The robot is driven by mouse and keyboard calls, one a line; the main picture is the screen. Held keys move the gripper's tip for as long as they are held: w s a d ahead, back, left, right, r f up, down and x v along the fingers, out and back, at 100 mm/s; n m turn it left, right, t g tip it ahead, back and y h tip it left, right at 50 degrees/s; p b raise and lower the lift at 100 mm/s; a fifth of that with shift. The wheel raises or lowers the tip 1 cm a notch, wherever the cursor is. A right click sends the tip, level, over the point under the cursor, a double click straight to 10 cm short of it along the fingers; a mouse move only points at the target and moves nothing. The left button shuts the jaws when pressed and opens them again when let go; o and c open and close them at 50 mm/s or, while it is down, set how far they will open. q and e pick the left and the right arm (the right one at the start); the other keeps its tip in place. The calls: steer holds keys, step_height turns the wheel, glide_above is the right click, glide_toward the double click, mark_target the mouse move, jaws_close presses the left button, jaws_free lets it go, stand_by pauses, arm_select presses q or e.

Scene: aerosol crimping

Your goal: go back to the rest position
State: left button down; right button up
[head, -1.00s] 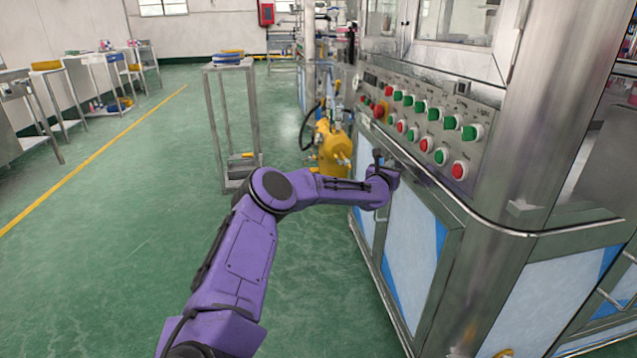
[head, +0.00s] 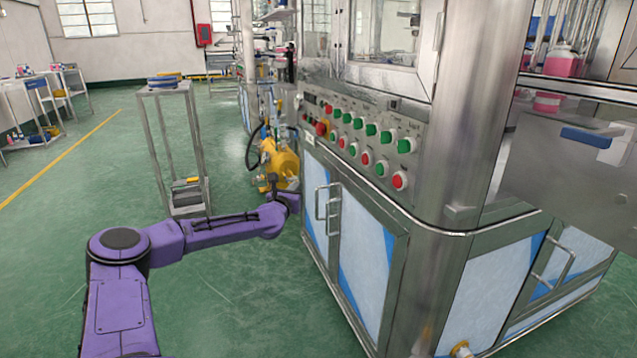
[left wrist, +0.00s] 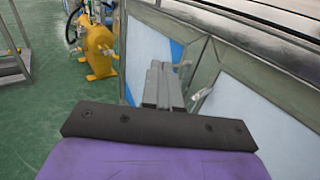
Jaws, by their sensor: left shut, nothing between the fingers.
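My left arm is purple and comes in from the lower left of the head view. Its left gripper (head: 292,190) is small and dark there, low in front of the control machine (head: 405,260) and left of its cabinet door handles. In the left wrist view the left gripper (left wrist: 163,85) shows its grey fingers together with nothing between them, in front of the blue and white cabinet panels. The fingers seem clear of the machine. My right gripper is not in view.
The machine's button panel (head: 360,140) has red and green knobs. A yellow pump (head: 279,165) stands just behind the left gripper. A metal stand (head: 170,90) is to the left. Green floor (head: 60,240) is free at left.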

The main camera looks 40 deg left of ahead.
arm_select(q)
steer(key=d+f+m+g+h, duration=0.1)
steer(key=d+f+m, duration=0.35)
steer(key=d, duration=0.25)
steer(key=s+d+f+m+h, duration=0.1)
steer(key=d+f+m+h, duration=0.1)
steer(key=d+f+m, duration=0.35)
steer(key=d+f+m+g+h, duration=0.1)
steer(key=d+f+m, duration=0.2)
steer(key=d+m, duration=0.45)
steer(key=s+d+f+m+g+h, duration=0.2)
steer(key=s+d+f+m+g, duration=0.4)
steer(key=s+d+f+m, duration=0.7)
steer(key=s+d+f+m+g+y, duration=0.15)
steer(key=s+f, duration=0.35)
steer(key=s, duration=0.8)
steer(key=s+f+m+g+h, duration=0.1)
steer(key=s+f+m+g, duration=0.3)
steer(key=s, duration=0.9)
step_height(320, 180, up, 26)
steer(key=n+p, duration=0.1)
steer(key=p, duration=2.6)
steer(key=shift+s+t, duration=0.25)
steer(key=shift+t, duration=0.2)
